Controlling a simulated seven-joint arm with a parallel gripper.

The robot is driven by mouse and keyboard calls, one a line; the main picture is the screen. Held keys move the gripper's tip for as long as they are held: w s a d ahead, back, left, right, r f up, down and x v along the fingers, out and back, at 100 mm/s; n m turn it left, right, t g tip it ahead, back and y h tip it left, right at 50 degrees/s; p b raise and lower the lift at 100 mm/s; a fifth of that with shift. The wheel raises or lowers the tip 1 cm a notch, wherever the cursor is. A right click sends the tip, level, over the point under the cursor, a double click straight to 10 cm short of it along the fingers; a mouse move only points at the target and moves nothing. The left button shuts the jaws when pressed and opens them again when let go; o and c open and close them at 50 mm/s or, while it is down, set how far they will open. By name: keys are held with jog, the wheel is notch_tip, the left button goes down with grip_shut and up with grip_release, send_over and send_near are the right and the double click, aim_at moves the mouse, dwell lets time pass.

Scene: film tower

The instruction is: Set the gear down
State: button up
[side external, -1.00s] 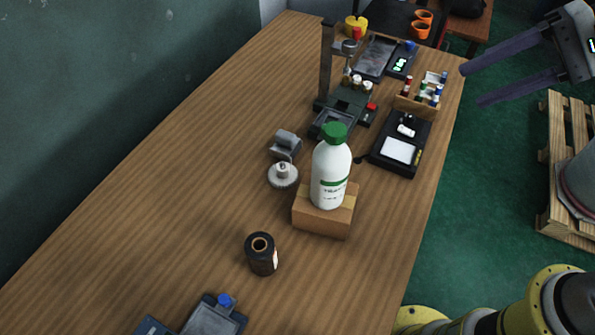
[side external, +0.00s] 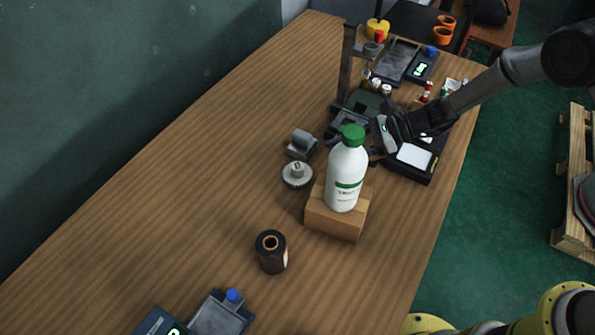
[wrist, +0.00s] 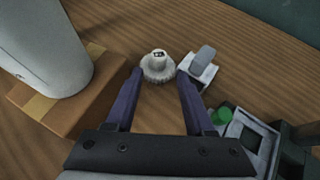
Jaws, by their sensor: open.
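The gear (side external: 297,175) is a grey toothed disc with a raised hub, lying flat on the wooden table with its hub up. In the wrist view the gear (wrist: 158,68) appears ahead, between my fingertips. My gripper (wrist: 160,77) is open, with nothing held between its dark purple fingers. In the side view it reaches in from the right, behind the white bottle (side external: 346,180), which hides part of the fingers. The fingers are to the right of the gear and apart from it there.
The green-capped bottle stands on a cardboard box (side external: 335,219) close to my fingers. A grey block (side external: 301,146) sits just behind the gear. A post stand (side external: 345,70) is farther back. A dark roll (side external: 271,252) stands in front; the table's left side is clear.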

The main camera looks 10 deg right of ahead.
aim_at(286, 174)
jog(key=x, duration=1.3)
jog(key=shift+s+a+f, duration=0.1)
jog(key=shift+a+f, duration=0.05)
jog(key=shift+a, duration=0.25)
grip_shut()
